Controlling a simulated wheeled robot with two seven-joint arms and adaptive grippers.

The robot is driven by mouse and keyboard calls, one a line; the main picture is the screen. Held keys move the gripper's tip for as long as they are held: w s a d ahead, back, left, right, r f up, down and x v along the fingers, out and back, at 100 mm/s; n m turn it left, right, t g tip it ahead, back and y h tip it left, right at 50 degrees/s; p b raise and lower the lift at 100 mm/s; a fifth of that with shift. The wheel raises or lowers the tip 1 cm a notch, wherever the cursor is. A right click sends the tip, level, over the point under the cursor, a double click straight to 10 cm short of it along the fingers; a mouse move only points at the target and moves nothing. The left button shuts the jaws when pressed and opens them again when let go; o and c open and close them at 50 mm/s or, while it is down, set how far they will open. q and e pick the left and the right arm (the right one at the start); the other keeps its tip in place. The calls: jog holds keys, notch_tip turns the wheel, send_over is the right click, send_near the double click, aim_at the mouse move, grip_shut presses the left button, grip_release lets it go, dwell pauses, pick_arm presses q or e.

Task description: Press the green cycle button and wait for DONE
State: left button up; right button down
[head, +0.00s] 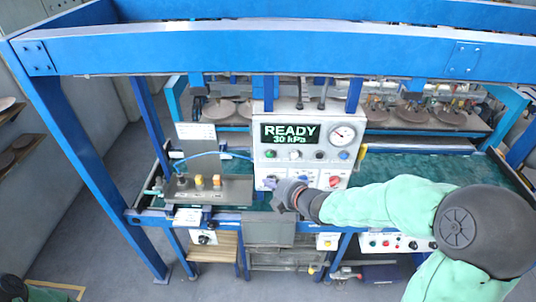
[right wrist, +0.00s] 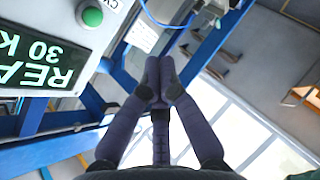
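The control panel (head: 352,108) stands in the middle of the head view, and its screen (head: 290,133) reads READY 30 kPa. The green button (head: 270,154) is at the left of the row below the screen. In the right wrist view the green button (right wrist: 92,16) is at upper left, beside the tilted screen (right wrist: 40,62). My right gripper (head: 277,194) is in front of the panel's lower left part, below the green button. In the right wrist view its fingertips (right wrist: 158,76) meet with nothing between them, apart from the button. My left gripper is not in view.
A round gauge (head: 342,134) and a red knob (head: 333,181) are on the panel. A fixture with yellow parts (head: 198,181) stands left of it. A blue frame beam (head: 270,50) crosses above. Green bench surface (head: 400,166) lies to the right.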

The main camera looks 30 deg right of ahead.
jog(key=p, duration=0.2)
send_near(261, 156)
jog(key=w+a+f, duration=0.1)
jog(key=a+f, duration=0.1)
jog(key=shift+w+d, duration=0.4)
jog(key=shift+w, duration=0.3)
jog(key=shift+w+d, duration=0.1)
jog(key=shift+w, duration=0.05)
dwell(1.1)
jog(key=shift+w+d, duration=0.1)
jog(key=shift+w, duration=0.15)
jog(key=shift+w+d, duration=0.25)
jog(key=shift+w, duration=0.1)
dwell(0.9)
jog(key=shift+s+a, duration=0.1)
jog(key=shift+s, duration=0.05)
jog(key=shift+s+a+b, duration=0.35)
jog(key=shift+s, duration=0.25)
